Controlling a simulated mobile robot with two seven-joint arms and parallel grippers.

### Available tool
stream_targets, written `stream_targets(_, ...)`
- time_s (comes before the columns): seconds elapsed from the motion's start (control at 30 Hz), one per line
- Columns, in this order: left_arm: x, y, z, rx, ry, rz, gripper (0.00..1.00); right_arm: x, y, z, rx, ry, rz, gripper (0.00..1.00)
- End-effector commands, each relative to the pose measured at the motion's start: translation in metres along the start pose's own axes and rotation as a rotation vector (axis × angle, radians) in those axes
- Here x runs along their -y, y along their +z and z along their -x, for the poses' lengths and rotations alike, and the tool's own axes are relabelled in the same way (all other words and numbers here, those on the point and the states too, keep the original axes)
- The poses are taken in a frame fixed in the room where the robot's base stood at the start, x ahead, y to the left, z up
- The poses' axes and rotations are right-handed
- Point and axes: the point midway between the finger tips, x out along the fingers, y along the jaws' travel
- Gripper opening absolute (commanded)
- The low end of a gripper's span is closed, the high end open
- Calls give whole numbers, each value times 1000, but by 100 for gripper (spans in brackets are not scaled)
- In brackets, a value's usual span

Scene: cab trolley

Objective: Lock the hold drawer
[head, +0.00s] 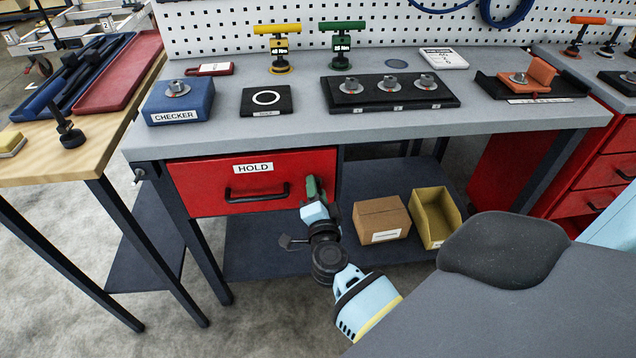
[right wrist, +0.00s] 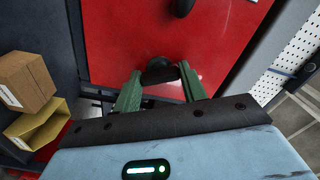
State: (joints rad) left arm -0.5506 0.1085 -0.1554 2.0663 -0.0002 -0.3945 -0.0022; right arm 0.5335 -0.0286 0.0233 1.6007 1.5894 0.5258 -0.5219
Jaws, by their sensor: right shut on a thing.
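The red hold drawer (head: 205,180) hangs under the left part of the grey bench, with a white "HOLD" label (head: 253,168) and a black bar handle (head: 258,194). Its front looks closed. My right gripper (head: 312,187) is at the right end of the drawer front, right of the handle. In the right wrist view its green fingers (right wrist: 160,85) are shut on a small dark lock knob (right wrist: 158,70) against the red front (right wrist: 125,30). The fingers hide the knob in the head view, and its exact turn cannot be told. My left gripper is not in view.
A cardboard box (head: 382,218) and a yellow bin (head: 436,217) stand on the lower shelf, right of my right gripper. The bench top (head: 300,110) above carries a blue checker block (head: 180,102) and a black tray (head: 385,98). A wooden side table (head: 60,165) stands left.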

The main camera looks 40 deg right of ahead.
Motion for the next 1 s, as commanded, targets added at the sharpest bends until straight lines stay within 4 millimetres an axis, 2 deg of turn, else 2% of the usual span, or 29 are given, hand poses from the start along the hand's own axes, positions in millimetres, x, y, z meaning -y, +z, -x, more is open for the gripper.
stream_targets(0.2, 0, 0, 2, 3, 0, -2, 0, 0, 0, 0, 0, 0, -192, 19)
stream_targets(0.5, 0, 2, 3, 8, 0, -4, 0, 0, 0, 0, 0, 1, -386, 19)
stream_targets(1.0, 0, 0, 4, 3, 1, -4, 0, 0, 0, 0, -1, 0, -486, 19)
